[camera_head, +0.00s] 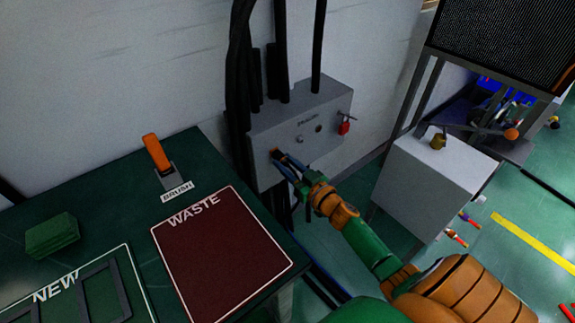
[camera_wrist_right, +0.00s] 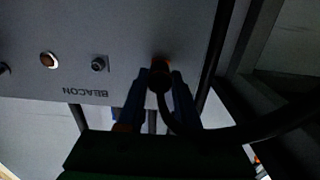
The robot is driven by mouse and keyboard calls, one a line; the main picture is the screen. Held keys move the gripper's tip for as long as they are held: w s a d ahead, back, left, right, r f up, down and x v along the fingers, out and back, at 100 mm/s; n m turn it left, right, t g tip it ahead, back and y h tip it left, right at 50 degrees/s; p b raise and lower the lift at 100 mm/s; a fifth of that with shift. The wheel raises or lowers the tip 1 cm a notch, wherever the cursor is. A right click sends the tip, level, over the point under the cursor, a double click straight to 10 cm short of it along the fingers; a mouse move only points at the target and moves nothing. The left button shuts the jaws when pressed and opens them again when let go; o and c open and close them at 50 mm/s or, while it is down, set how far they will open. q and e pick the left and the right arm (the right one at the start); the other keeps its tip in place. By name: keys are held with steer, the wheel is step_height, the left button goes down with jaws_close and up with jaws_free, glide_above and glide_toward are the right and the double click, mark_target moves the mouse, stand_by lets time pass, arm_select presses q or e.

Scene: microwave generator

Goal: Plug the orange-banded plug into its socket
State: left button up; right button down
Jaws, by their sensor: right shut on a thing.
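My right gripper (camera_head: 283,162) reaches the lower left of the front of a grey wall box (camera_head: 325,112). In the right wrist view its two blue fingers (camera_wrist_right: 159,92) are shut on a dark plug (camera_wrist_right: 159,79) with orange at its far end. That end is against or very near the box panel (camera_wrist_right: 190,30). The socket behind it is hidden, so I cannot tell how deep the plug sits. A black cable (camera_wrist_right: 172,122) curves from the plug to the right. My left gripper is not in view.
Thick black cables (camera_head: 240,75) run down the wall beside the box. A green table (camera_head: 110,175) stands left, a grey cabinet (camera_head: 425,185) right.

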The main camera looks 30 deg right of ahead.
steer(key=shift+w, duration=0.1)
steer(key=c, duration=0.5)
jaws_free()
steer(key=shift+w, duration=0.15)
